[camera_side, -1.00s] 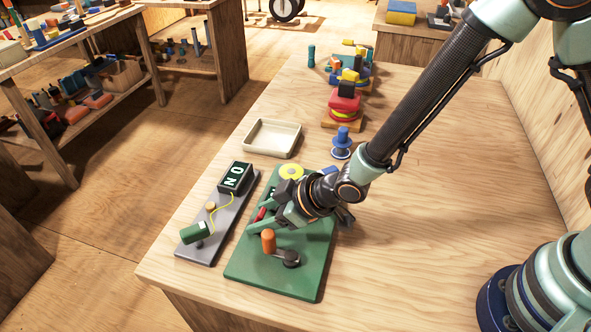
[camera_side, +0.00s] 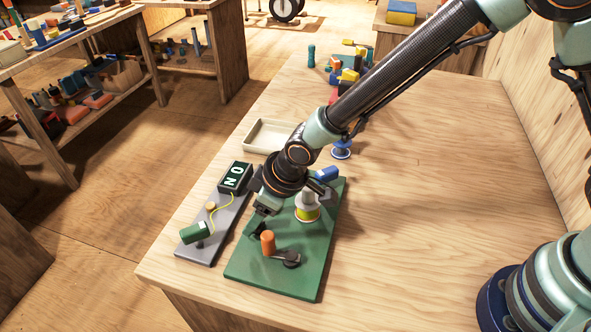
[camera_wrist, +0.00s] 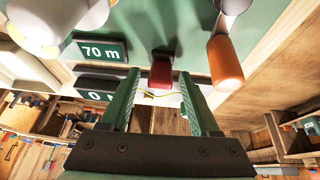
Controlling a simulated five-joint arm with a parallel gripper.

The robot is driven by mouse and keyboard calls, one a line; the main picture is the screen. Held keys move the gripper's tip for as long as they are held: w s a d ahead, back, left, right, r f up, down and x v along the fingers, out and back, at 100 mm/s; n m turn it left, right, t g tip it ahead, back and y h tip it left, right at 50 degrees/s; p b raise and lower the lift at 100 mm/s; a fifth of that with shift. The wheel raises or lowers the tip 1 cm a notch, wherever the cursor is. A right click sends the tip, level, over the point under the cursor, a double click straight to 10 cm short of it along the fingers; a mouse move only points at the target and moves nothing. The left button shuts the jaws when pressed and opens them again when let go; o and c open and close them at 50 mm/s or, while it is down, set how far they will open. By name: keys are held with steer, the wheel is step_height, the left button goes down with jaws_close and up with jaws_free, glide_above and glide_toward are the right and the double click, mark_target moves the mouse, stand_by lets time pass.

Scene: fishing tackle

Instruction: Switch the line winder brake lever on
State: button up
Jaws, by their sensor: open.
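The line winder sits on a green board (camera_side: 275,275). It has a yellow-and-white spool (camera_side: 307,207), an orange crank handle (camera_side: 268,241) and a red brake lever (camera_wrist: 161,74). My gripper (camera_side: 265,207) is over the board's left edge, open and empty. In the wrist view, the red lever's end appears between the open green fingertips (camera_wrist: 160,78); I cannot tell if they touch it. In the side view, the gripper hides the red part, and a small black part (camera_side: 258,230) shows below it. The orange handle (camera_wrist: 225,62) stands right of the fingers in the wrist view.
A cream tray (camera_side: 255,148) and blue spool (camera_side: 342,149) stand behind. The table's right side is clear.

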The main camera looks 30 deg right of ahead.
steer(key=shift+w+a+g+h, duration=0.3)
steer(key=shift+g+h, duration=0.45)
steer(key=shift+g, duration=0.15)
steer(key=shift+w+a+g+h, duration=0.3)
steer(key=shift+g+h, duration=0.45)
steer(key=shift+g, duration=0.15)
steer(key=shift+r, duration=0.25)
step_height(320, 180, up, 12)
steer(key=s+d+r+m+t, duration=0.1)
steer(key=d+r, duration=0.4)
steer(key=d, duration=0.6)
steer(key=s+d+r+m+t, duration=0.2)
steer(key=d+r+m, duration=0.2)
steer(key=d, duration=0.7)
steer(key=shift+s+d+r+y, duration=0.15)
steer(key=shift+s+r+y, duration=0.2)
steer(key=shift+r, duration=0.6)
steer(key=shift+w, duration=0.1)
